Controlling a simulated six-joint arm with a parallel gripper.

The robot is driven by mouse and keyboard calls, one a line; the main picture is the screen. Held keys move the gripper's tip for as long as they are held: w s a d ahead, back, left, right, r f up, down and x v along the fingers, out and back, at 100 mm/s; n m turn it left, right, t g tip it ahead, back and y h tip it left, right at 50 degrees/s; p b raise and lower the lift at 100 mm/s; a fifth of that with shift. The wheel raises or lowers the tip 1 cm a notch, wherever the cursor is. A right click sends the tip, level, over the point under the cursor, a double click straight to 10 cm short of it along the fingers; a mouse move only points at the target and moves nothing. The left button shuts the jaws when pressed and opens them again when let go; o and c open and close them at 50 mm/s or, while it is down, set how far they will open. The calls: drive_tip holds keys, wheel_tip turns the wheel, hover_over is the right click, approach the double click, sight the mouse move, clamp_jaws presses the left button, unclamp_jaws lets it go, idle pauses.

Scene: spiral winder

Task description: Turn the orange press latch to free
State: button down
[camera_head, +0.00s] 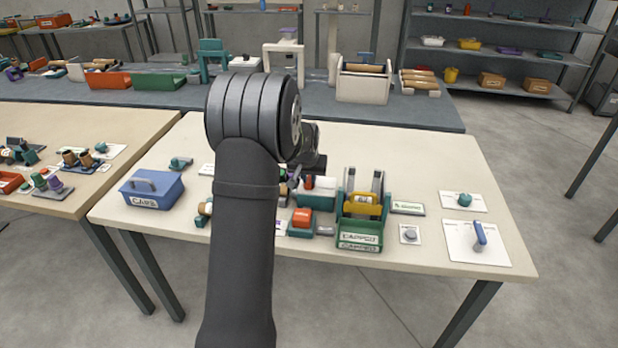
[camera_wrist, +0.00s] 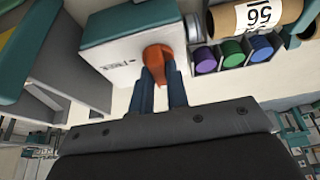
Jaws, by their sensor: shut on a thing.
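The orange press latch (camera_wrist: 157,56) sits on the white face of a block with a teal cover (camera_wrist: 128,20). In the wrist view both fingers of my gripper (camera_wrist: 161,78) reach up to the latch, one on each side, and are shut on it. A small dark label (camera_wrist: 118,67) is printed on the white face left of the latch; it is too small to read surely. In the head view my arm hides most of my gripper. The teal and white block (camera_head: 317,197) shows there just right of my arm, with a small orange part at its top left.
Purple, green and blue cylinders (camera_wrist: 233,53) and a cardboard tube (camera_wrist: 270,14) lie close right of the latch. A green carrier bin (camera_head: 358,236) stands right of the block. A blue case (camera_head: 151,189) is at the left. The table's right front has bare room.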

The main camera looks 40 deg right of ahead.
drive_tip(key=shift+m, duration=0.4)
drive_tip(key=m, duration=0.2)
drive_tip(key=m+g+h, duration=0.1)
drive_tip(key=shift+w+a+m+g, duration=0.1)
drive_tip(key=shift+w+m+g, duration=0.05)
drive_tip(key=shift+m+g, duration=0.2)
drive_tip(key=m, duration=0.2)
drive_tip(key=m+g, duration=0.1)
drive_tip(key=m, duration=0.1)
drive_tip(key=shift+w+m+g, duration=0.1)
drive_tip(key=shift+m+g, duration=0.15)
drive_tip(key=shift+m, duration=0.1)
drive_tip(key=m+g, duration=0.1)
drive_tip(key=m, duration=0.3)
drive_tip(key=shift+w+m+g, duration=0.15)
drive_tip(key=shift+m+g, duration=0.15)
drive_tip(key=shift+g, duration=0.1)
drive_tip(key=shift+m+g+y, duration=0.5)
drive_tip(key=shift+m+g, duration=0.1)
drive_tip(key=shift+m, duration=1.4)
drive_tip(key=c, duration=1.4)
unclamp_jaws()
